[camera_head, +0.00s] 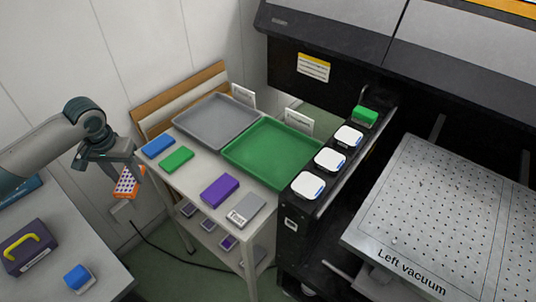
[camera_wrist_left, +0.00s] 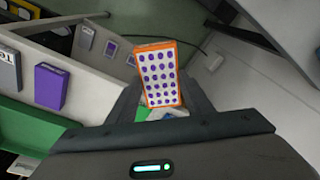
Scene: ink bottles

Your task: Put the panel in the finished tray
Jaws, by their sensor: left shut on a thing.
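The panel (camera_head: 126,184) is a small orange-edged piece with a white face of purple dots. My left gripper (camera_head: 122,172) is shut on it and holds it in the air left of the white side table. In the left wrist view the panel (camera_wrist_left: 160,76) stands between the two fingers. Two trays lie empty at the back of the side table: a grey tray (camera_head: 216,119) and a green tray (camera_head: 268,151). A small sign stands behind each, but its writing is too small to read. My right gripper is not in view.
Blue, green, purple and grey boxes (camera_head: 219,190) lie along the front of the side table (camera_head: 190,181). Its lower shelf holds several small items. A black machine with white-topped bottles (camera_head: 330,160) stands to the right. A purple box with a yellow handle (camera_head: 29,246) is at lower left.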

